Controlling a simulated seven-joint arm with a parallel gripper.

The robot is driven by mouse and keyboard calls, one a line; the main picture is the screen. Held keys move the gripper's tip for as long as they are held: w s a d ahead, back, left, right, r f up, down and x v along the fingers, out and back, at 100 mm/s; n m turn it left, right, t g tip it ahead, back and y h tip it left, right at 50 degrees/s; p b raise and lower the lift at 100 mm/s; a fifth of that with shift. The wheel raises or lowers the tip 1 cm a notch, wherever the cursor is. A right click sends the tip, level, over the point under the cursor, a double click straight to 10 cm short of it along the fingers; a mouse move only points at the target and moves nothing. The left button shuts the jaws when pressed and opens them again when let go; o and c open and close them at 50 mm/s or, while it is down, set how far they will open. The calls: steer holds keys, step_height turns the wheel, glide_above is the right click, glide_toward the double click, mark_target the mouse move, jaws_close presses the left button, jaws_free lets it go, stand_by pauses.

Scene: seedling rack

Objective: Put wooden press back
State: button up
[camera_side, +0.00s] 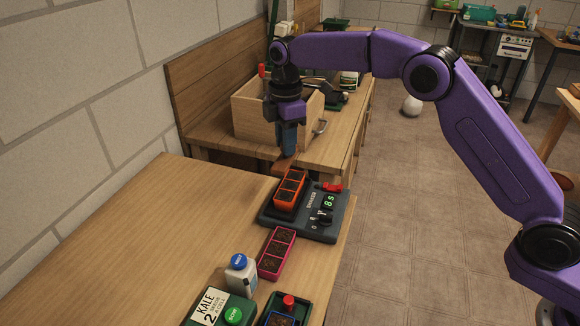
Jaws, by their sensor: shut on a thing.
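My gripper (288,150) points down in the middle of the view, shut on the wooden press (282,167), a small brown piece partly hidden by the fingers. The press is just behind the far end of an orange seedling tray (290,188) in the picture. I cannot tell its exact height or whether it touches anything. The orange tray has several soil-filled cells and sits on a dark shaker (324,231) with a lit green display.
A pink soil-filled tray (277,253), a white bottle with a blue cap (240,272), and a kale seed box (205,310) stand nearer the front. A wooden crate (246,117) stands on the bench behind. The table's left side (130,240) is clear.

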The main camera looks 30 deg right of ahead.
steer(key=s+a+f, duration=0.1)
steer(key=s+a, duration=0.3)
steer(key=a, duration=0.3)
steer(key=s+a+f, duration=0.2)
steer(key=s+a, duration=0.2)
steer(key=a, duration=0.3)
steer(key=shift+f, duration=5.65)
steer(key=shift+f, duration=0.5)
steer(key=o, duration=1)
steer(key=shift+f, duration=0.1)
steer(key=shift+r, duration=8.75)
